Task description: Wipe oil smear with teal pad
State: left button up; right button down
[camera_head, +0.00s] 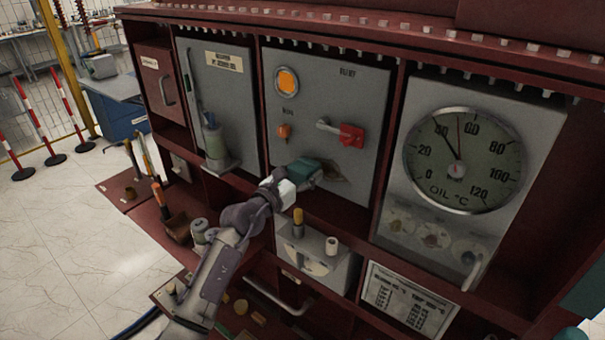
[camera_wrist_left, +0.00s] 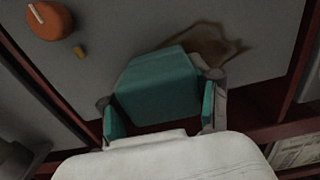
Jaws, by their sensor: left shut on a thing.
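The teal pad (camera_head: 304,170) is held in my left gripper (camera_head: 297,178), near the lower edge of the grey middle panel. In the left wrist view the teal pad (camera_wrist_left: 158,85) sits between the two fingers of the left gripper (camera_wrist_left: 160,112), which is shut on it. The brown oil smear (camera_head: 333,172) is on the panel, just right of the pad. In the left wrist view the oil smear (camera_wrist_left: 208,45) shows beyond and to the right of the pad, which hides part of it. I cannot tell whether the pad touches the panel. My right gripper is not in view.
The panel bears an orange lamp (camera_head: 287,81), an orange knob (camera_head: 284,131) and a red-ended handle (camera_head: 350,135). A large oil gauge (camera_head: 464,160) is to the right. Below stands a grey box (camera_head: 318,256) with small items on top.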

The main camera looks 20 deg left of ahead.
pick_arm(q)
jog(key=shift+w+d, duration=0.1)
jog(key=shift+w, duration=0.15)
jog(key=shift+r, duration=0.1)
